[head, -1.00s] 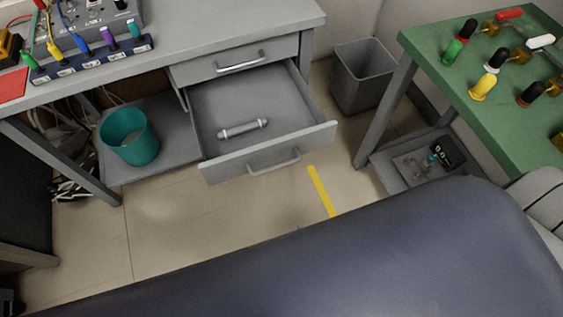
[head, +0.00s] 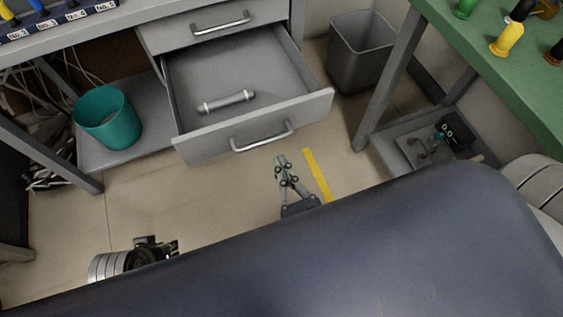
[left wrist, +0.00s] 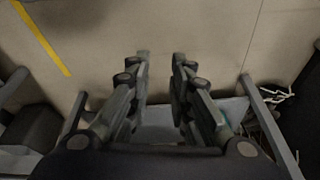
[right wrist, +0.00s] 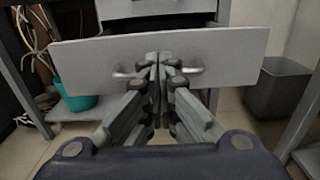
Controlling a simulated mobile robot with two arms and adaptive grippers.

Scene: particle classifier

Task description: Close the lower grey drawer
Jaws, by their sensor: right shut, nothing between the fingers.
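The lower grey drawer (head: 280,110) stands pulled out beneath the desk, with a silver rod-like piece (head: 227,102) lying inside. Its front carries a silver bar handle (head: 262,137). My right gripper (head: 281,160) is shut and empty, below and in front of the handle in the head view. In the right wrist view, the shut fingertips (right wrist: 158,58) overlap the middle of the drawer front (right wrist: 235,55) and hide part of the handle; contact cannot be told. My left gripper (left wrist: 161,58) is open and empty above the floor in the left wrist view.
The closed upper drawer (head: 215,25) sits above. A teal bin (head: 108,122) stands on a low shelf at left. A grey waste bin (head: 360,60) and a green-topped table (head: 480,80) stand at right. Floor with a yellow strip (head: 316,174) lies in front.

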